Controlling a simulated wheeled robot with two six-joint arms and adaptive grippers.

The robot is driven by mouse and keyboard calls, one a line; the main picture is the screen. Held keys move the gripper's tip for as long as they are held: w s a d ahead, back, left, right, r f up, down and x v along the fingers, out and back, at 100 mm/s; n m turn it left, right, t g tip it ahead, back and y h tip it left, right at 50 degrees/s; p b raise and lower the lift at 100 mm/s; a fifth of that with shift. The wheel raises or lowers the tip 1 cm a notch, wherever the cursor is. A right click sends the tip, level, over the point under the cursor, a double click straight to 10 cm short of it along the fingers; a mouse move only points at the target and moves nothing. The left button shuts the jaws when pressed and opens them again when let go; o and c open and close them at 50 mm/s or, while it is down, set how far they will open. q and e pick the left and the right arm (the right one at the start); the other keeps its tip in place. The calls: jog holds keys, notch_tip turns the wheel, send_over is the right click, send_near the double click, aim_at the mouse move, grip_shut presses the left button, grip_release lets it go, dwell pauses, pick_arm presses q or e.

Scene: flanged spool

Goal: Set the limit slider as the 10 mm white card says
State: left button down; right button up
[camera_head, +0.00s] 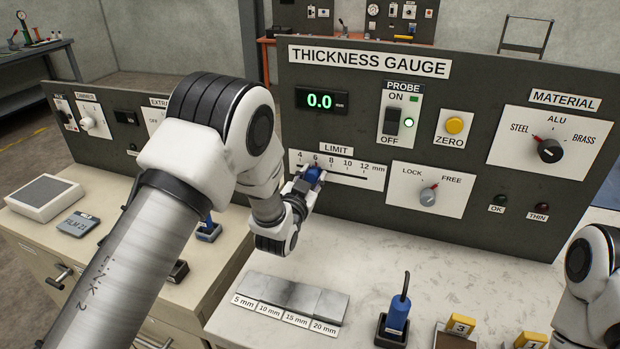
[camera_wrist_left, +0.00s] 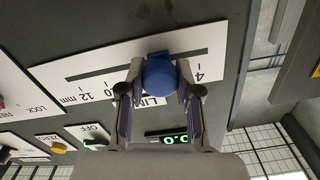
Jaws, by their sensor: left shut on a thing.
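The limit slider's blue knob (camera_head: 313,175) sits on the white LIMIT scale (camera_head: 345,171), which runs from 4 to 12 mm, on the thickness gauge panel. The white 10 mm card (camera_head: 269,311) lies in front of a row of grey metal blocks (camera_head: 293,294) on the bench, beside the 5, 15 and 20 mm cards. My right gripper is out of view.
The display (camera_head: 320,101) reads 0.0 mm. The probe switch (camera_head: 392,121) and the LOCK/FREE knob (camera_head: 428,196) are on the panel; the latter's pointer leans toward FREE. A blue probe (camera_head: 398,316) stands on the bench.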

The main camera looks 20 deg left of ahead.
pick_arm(q)
jog(key=shift+d+r, duration=0.15)
jog(key=shift+d, duration=0.35)
jog(key=shift+a, duration=0.15)
jog(key=c, duration=0.8)
grip_release()
jog(key=shift+a+f, duration=0.2)
jog(key=shift+a, duration=0.65)
jog(key=shift+w+d, duration=0.1)
jog(key=shift+d, duration=0.4)
jog(key=shift+a, duration=0.25)
jog(key=s, duration=1.2)
jog(key=shift+a, duration=0.1)
